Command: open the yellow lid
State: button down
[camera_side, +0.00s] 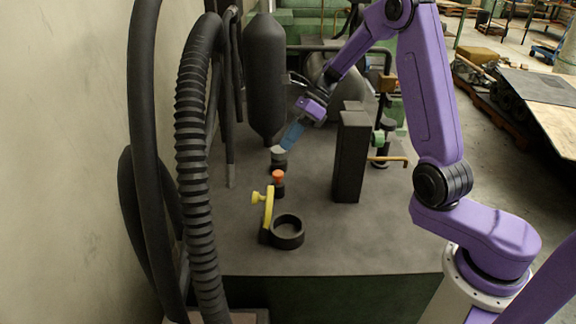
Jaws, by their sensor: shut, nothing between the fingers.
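The yellow lid (268,208) stands upright on edge at the left side of a short black ring-shaped cup (288,231), with a yellow knob pointing left. The cup's round opening is uncovered. My gripper (280,150) is shut and empty, behind the lid and higher in the picture. Its tip is at or just above a small grey-topped black post (279,160); I cannot tell whether they touch.
An orange-topped post (278,180) stands between the grey-topped post and the lid. A tall black box (350,155) with a brass pipe (390,160) is to the right. A black cylinder (266,80) and thick hoses (197,170) crowd the left. The front right tabletop is clear.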

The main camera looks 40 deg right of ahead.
jog(key=s+d+r+m+t+y, duration=0.1)
jog(key=s+d+r+t+y, duration=0.1)
jog(key=s+t, duration=0.4)
jog(key=s+d+r+m+t+y, duration=0.1)
jog(key=s+d+r+t, duration=0.2)
jog(key=s, duration=0.5)
notch_tip(320, 180, down, 18)
jog(key=t, duration=0.1)
jog(key=x, duration=0.4)
jog(key=r+x, duration=0.1)
jog(key=x, duration=0.8)
jog(key=shift+a+r, duration=0.15)
jog(key=shift+a, duration=0.1)
jog(key=shift+w+a+r, duration=0.1)
jog(key=shift+w+a, duration=0.3)
jog(key=shift+w, duration=0.1)
